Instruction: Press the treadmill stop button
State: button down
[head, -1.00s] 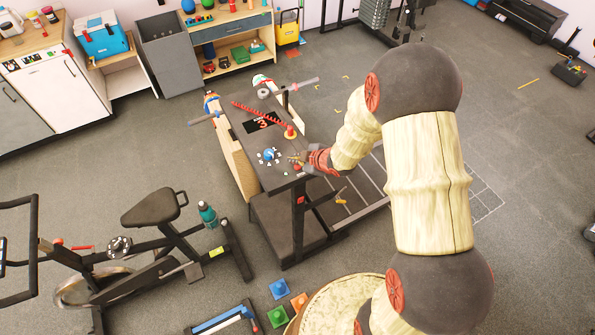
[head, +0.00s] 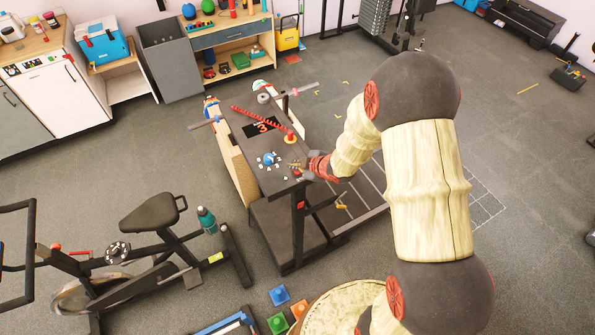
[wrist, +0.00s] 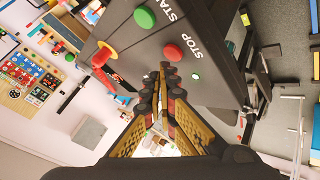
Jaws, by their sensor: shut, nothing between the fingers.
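The treadmill console (head: 262,150) is a dark sloping panel in the head view. In the wrist view, a round red button (wrist: 172,52) sits beside the word STOP (wrist: 190,43). In the head view my gripper (head: 302,167) is at the console's right edge, partly covering this area.
A red and yellow knob (wrist: 105,52) with a red coiled cord (head: 262,120) stands on the console. A blue dial (head: 268,159) is left of my gripper. An exercise bike (head: 150,215) stands to the left. Open floor (head: 480,110) lies to the right.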

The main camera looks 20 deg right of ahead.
aim_at(296, 173)
jog(key=shift+f, duration=0.1)
dwell(0.5)
jog(key=shift+f+b, duration=0.35)
jog(key=shift+b, duration=0.05)
jog(key=shift+f+b, duration=0.35)
dwell(0.6)
jog(key=shift+r, duration=0.15)
jog(key=shift+r+p, duration=0.65)
jog(key=shift+r, duration=0.1)
notch_tip(296, 173, up, 5)
jog(key=p, duration=0.4)
dwell(1.0)
